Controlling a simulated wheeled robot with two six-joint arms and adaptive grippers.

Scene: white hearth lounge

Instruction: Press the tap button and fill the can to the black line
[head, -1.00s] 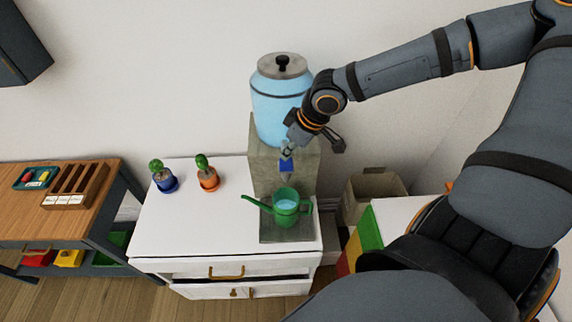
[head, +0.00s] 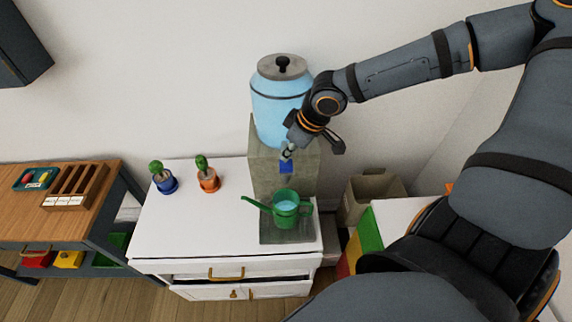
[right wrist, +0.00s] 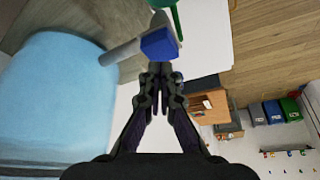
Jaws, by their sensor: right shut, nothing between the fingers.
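The blue tap button (head: 286,167) sits on the front of the tap, below the light blue water jar (head: 280,105). The green watering can (head: 287,212) stands upright under the tap, with pale water visible inside. I cannot make out the black line. My right gripper (head: 287,153) is shut and empty, with its fingertips at or just above the blue button; I cannot tell whether they touch. In the right wrist view the shut fingertips (right wrist: 160,70) are close to the blue button (right wrist: 159,44), with a green part of the can beyond it. My left gripper is not in view.
The jar stands on a grey stone stand (head: 262,170) on a white cabinet (head: 200,232). Two small potted cacti, blue (head: 165,182) and orange (head: 208,180), stand left of it. A cardboard box (head: 370,192) is to the right, a wooden table (head: 40,222) to the left.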

